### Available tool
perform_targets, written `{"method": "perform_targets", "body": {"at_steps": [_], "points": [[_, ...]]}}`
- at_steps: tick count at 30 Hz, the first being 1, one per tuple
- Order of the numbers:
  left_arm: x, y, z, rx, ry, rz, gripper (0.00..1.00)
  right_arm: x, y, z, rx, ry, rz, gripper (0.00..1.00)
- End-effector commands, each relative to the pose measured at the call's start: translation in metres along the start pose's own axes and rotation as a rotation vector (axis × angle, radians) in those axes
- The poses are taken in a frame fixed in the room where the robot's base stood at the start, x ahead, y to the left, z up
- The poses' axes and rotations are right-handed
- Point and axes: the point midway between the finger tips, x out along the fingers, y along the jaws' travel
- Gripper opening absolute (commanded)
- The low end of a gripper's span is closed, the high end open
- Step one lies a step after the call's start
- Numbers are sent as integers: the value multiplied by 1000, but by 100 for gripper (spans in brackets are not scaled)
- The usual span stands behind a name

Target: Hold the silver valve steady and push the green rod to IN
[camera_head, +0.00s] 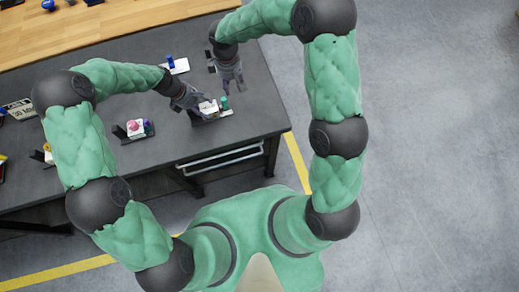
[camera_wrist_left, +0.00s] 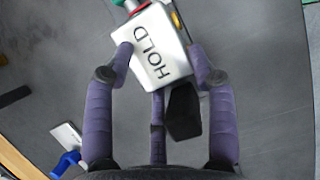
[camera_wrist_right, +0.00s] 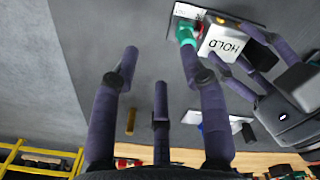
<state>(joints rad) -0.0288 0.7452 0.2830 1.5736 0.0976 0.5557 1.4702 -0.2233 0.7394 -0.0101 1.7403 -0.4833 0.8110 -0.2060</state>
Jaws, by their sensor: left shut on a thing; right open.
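The silver valve (camera_head: 209,107) is a block marked HOLD on a plate near the table's right edge. It fills the top of the left wrist view (camera_wrist_left: 160,48) and shows in the right wrist view (camera_wrist_right: 222,44). My left gripper (camera_head: 199,109) is shut on it, with a finger on either side. The green rod (camera_wrist_right: 185,35) sticks out of the valve's side; it also shows in the head view (camera_head: 224,102). My right gripper (camera_head: 231,88) is open and empty above the table, with one finger close to the rod in its wrist view. Whether they touch is unclear.
A similar unit with a pink knob (camera_head: 134,127) stands to the left, and a plate with a blue part (camera_head: 176,65) lies behind. The dark table (camera_head: 255,110) ends just right of the valve. Bare table lies around the valve.

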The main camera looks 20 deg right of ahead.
Motion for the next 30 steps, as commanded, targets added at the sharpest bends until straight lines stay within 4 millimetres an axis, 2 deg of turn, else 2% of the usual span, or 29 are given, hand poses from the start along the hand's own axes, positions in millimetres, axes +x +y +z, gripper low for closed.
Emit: {"method": "perform_targets", "body": {"at_steps": [1,7,12,30], "points": [[6,-6,-1,-2,0,-14,0,-10,0,-1,0,3,3,44],[6,-6,-1,-2,1,-14,0,-40,0,1,4,0,-2,44],[6,-6,-1,-2,1,-14,0,-12,-1,24,111,8,-58,44],[6,-6,-2,-3,1,-14,0,55,-17,98,526,34,-224,44]]}}
